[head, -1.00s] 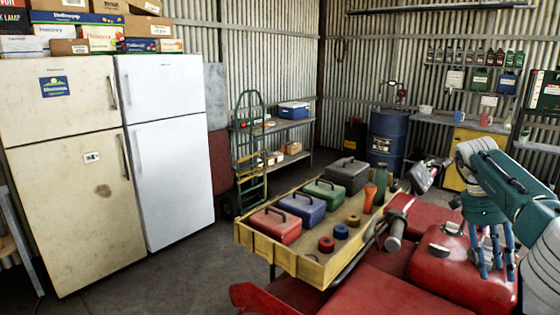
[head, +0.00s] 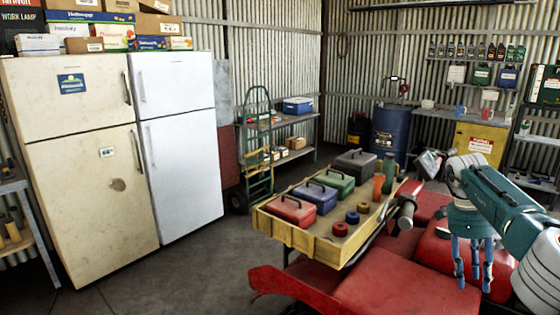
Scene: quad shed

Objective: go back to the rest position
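My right gripper (head: 472,286) hangs with its fingers pointing down at the right, over the red quad bike (head: 395,292). Its blue fingers are spread apart and nothing shows between them, so it is open and empty. My teal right arm comes in from the right edge. My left gripper is not in view.
A yellow tray (head: 290,236) on the quad holds red (head: 291,211), blue (head: 316,198), green (head: 334,183) and grey (head: 356,166) boxes, tape rolls and bottles. Two fridges (head: 85,165) stand left. A bench edge (head: 12,188) shows far left. Grey floor between fridges and quad is clear.

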